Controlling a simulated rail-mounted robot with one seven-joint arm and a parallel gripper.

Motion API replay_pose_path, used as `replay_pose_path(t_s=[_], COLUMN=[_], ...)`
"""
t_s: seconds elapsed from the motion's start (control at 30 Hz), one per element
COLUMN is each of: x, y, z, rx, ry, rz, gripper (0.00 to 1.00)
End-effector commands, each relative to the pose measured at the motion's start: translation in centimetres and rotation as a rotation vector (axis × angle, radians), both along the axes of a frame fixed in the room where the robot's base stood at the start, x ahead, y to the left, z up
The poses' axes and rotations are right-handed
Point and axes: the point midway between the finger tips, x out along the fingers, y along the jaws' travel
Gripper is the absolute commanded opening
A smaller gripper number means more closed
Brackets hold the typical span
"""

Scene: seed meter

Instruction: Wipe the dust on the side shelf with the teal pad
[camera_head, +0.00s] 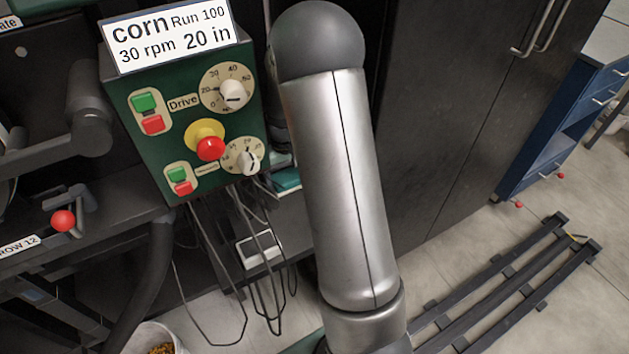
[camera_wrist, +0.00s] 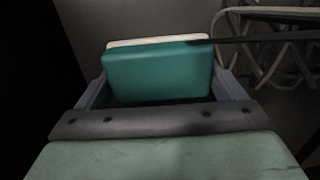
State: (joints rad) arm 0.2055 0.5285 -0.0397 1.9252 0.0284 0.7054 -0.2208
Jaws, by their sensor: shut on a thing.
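The teal pad (camera_wrist: 158,75) is a block with a pale cream layer along its far edge. In the wrist view it sits between the two fingers of my gripper (camera_wrist: 160,82), which is shut on it. In the head view my arm covers most of the area where the gripper would be. A small teal patch (camera_head: 287,179) shows just left of the arm; I cannot tell whether it is the pad. A dark shelf-like surface (camera_head: 292,212) lies below that patch, partly behind the arm. No dust can be made out on it.
A green control box (camera_head: 185,110) with knobs and buttons stands left of my arm, with loose cables (camera_head: 262,265) hanging below. A dark cabinet (camera_head: 440,120) is to the right. A dark rail frame (camera_head: 520,275) lies on the floor. A bucket (camera_head: 155,338) stands bottom left.

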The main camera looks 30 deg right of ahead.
Motion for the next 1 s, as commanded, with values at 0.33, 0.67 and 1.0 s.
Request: replay_pose_path(t_s=[0.33,0.67,1.0], x=[-2.8,-5.8,-8.9], y=[0.3,0.6,0.9], z=[0.0,0.0,0.0], rx=[-0.003,-0.003,-0.001], ry=[-0.018,-0.016,-0.015], rz=[0.004,0.008,0.014], gripper=[0.54,0.54,0.54])
